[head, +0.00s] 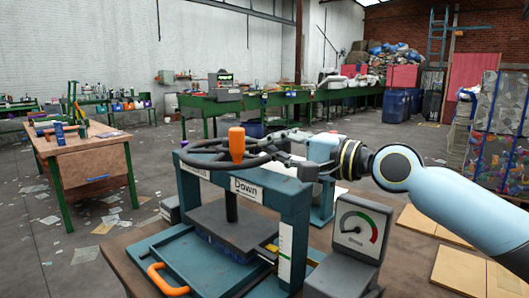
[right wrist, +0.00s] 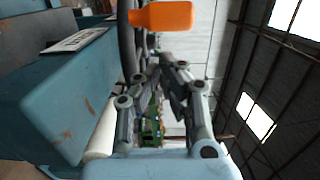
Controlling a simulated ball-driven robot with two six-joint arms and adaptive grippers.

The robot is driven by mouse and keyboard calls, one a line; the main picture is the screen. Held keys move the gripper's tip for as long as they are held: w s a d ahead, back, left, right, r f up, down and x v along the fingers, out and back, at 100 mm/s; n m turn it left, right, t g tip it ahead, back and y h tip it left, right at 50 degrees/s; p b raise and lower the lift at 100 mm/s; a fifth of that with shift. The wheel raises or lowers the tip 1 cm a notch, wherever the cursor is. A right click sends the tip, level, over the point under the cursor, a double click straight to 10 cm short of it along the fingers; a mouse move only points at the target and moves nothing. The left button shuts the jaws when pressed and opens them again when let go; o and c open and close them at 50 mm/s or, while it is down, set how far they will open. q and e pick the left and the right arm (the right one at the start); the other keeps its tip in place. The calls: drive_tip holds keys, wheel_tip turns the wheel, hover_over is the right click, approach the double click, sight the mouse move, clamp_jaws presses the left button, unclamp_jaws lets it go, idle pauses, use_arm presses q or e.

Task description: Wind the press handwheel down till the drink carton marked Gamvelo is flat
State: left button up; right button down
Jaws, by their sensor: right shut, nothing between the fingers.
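The blue press (head: 290,205) stands on a brown table in front of me, with a "Down" label on its crossbeam. Its dark handwheel (head: 205,162) lies on top and carries an upright orange knob (head: 237,143), which also shows in the right wrist view (right wrist: 162,15). A grey press plate (head: 232,228) hangs on the screw. Something dark blue (head: 212,243) shows low under the plate; no Gamvelo mark is readable. My right gripper (head: 281,140) is shut and empty, right of the knob at the wheel's far right rim; contact is unclear. It also shows in the right wrist view (right wrist: 165,68). My left gripper is out of view.
A gauge box (head: 357,228) with a needle dial stands right of the press. An orange handle (head: 163,278) sits at the front of the press's blue tray. A wooden workbench (head: 88,155) stands at left, and green tables line the back.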

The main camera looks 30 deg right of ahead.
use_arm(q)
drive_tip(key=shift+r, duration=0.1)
use_arm(e)
drive_tip(key=shift+w+a, duration=0.15)
drive_tip(key=shift+a, duration=0.35)
drive_tip(key=shift+w+a, duration=0.15)
drive_tip(key=shift+a, duration=0.35)
drive_tip(key=shift+r, duration=0.1)
